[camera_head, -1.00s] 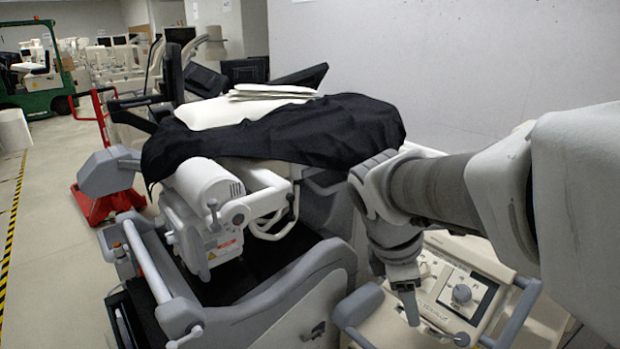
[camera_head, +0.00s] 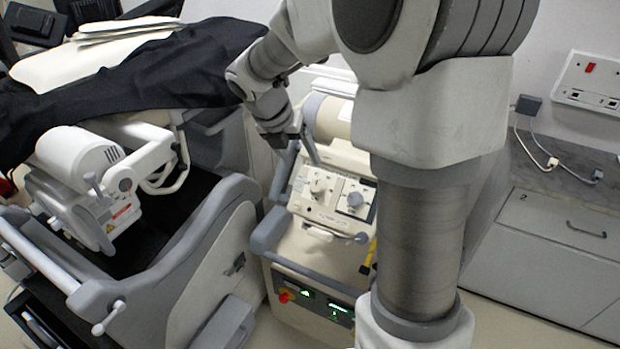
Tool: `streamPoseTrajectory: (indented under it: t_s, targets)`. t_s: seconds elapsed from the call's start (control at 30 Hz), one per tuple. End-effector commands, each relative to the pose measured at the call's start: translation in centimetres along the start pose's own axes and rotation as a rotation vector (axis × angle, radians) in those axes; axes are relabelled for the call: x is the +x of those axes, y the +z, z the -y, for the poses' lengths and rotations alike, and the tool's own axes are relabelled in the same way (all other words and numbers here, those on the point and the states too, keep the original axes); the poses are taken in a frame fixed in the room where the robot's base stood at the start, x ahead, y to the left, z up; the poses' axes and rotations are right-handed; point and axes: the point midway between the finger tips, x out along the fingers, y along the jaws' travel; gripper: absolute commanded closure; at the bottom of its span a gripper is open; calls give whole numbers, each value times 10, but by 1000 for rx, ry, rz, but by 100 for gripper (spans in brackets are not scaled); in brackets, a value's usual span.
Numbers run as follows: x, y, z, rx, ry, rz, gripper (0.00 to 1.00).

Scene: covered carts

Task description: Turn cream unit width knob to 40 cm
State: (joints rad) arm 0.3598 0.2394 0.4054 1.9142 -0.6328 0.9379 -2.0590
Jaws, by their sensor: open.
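The cream unit (camera_head: 314,262) stands at lower centre, with a sloped white control panel on top. The panel carries a light knob (camera_head: 320,187) on its left part and a grey knob (camera_head: 355,200) on its right part. The scale marks and labels are too small to read, so I cannot tell which knob is for width or where either points. My gripper (camera_head: 297,150) is open and points down above the panel's upper left edge. It is apart from both knobs and holds nothing.
My arm hides the unit's right side. A cart (camera_head: 215,235) with a white machine and black cloth (camera_head: 150,85) stands close on the left. Grey handles (camera_head: 268,230) flank the panel. Grey drawers (camera_head: 560,240) and a cabled wall socket panel (camera_head: 590,82) are at right.

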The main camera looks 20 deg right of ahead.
Motion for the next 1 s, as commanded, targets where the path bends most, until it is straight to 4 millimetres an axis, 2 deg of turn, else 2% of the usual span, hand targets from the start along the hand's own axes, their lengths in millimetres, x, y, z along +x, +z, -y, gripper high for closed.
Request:
streamPoseTrajectory:
  t_s: [0.03,0.2,0.5,0.7,1.0]
  targets:
    - [14,-2,0,-1,-2,-6,29]
    - [52,-2,0,1,-2,-6,29]
    - [106,-1,0,1,0,-3,29]
    - [122,0,0,2,1,-1,29]
    - [124,0,0,2,1,0,29]
